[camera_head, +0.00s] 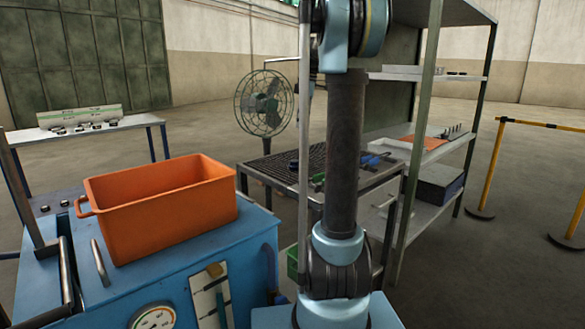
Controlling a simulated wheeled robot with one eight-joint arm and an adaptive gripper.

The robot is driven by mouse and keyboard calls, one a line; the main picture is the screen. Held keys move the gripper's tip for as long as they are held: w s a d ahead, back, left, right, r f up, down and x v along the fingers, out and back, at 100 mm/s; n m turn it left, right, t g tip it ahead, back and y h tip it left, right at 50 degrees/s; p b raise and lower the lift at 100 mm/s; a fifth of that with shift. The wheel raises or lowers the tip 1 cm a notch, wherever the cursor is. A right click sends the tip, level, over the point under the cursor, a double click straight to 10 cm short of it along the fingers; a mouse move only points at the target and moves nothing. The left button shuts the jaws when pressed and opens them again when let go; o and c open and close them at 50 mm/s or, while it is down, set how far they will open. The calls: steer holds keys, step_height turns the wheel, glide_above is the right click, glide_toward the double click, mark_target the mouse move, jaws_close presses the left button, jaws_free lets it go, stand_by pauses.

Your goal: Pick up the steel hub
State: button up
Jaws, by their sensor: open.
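I cannot make out the steel hub for sure. Several small dark and metallic parts (85,127) lie on the table at the back left, too small to tell apart. My arm rises through the middle of the view and leaves the top edge. My gripper is not in view.
An orange bin (165,222) stands on a blue machine (245,235) at front left. A slatted bench (283,167) with a fan (264,103) behind it stands beyond my arm. A shelf rack (432,75) is at right. Yellow barrier posts (490,170) stand far right on open floor.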

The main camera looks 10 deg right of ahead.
glide_above(294, 161)
steer(key=f, duration=0.7)
steer(key=d+f, duration=0.1)
steer(key=f, duration=0.3)
steer(key=shift+w+f, duration=0.15)
steer(key=shift+w, duration=0.1)
steer(key=shift+w+a+f, duration=0.1)
steer(key=shift+a+f, duration=0.1)
steer(key=shift+f, duration=1.25)
steer(key=shift+a+f, duration=0.2)
steer(key=shift+f, duration=1.25)
steer(key=shift+c, duration=0.2)
steer(key=c, duration=1.5)
steer(key=shift+r, duration=0.15)
step_height(294, 161, up, 10)
steer(key=shift+f, duration=0.15)
